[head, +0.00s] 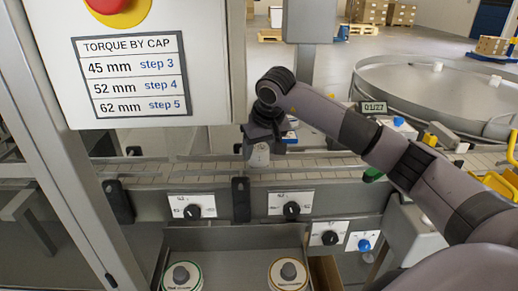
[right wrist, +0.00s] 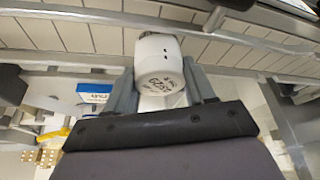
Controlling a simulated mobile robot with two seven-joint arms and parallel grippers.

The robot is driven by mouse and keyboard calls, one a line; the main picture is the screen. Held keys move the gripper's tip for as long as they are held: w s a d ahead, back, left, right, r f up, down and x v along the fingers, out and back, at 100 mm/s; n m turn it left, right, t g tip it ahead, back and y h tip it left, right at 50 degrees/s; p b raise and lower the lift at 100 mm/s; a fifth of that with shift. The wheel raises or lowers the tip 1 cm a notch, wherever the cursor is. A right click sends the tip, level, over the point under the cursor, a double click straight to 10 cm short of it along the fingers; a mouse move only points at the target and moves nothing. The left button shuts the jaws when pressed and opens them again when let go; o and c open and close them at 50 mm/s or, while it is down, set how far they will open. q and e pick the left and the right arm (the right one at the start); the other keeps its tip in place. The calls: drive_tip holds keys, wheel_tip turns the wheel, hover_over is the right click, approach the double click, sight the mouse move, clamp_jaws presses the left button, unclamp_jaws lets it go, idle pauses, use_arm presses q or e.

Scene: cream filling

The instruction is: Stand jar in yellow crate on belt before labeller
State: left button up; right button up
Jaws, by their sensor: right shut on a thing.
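My right gripper (head: 260,140) is over the belt (head: 185,172) in the middle of the head view, pointing down. It is shut on a small pale jar (head: 259,156). In the right wrist view the white jar (right wrist: 160,62) sits between the two grey fingers (right wrist: 162,90), with dark print on the end facing the camera. The jar is upright at the belt; I cannot tell whether it touches the surface. Yellow parts (head: 497,182) show at the right edge; I cannot tell whether they are the yellow crate. No labeller is clearly identifiable. My left gripper is not in view.
A grey front panel with black knobs (head: 292,210) runs below the belt. Two round lidded containers (head: 182,274) (head: 288,273) stand in front. A torque sign (head: 131,75) hangs at left. A round turntable (head: 440,88) stands at back right.

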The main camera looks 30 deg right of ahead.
drive_tip(key=shift+f, duration=0.4)
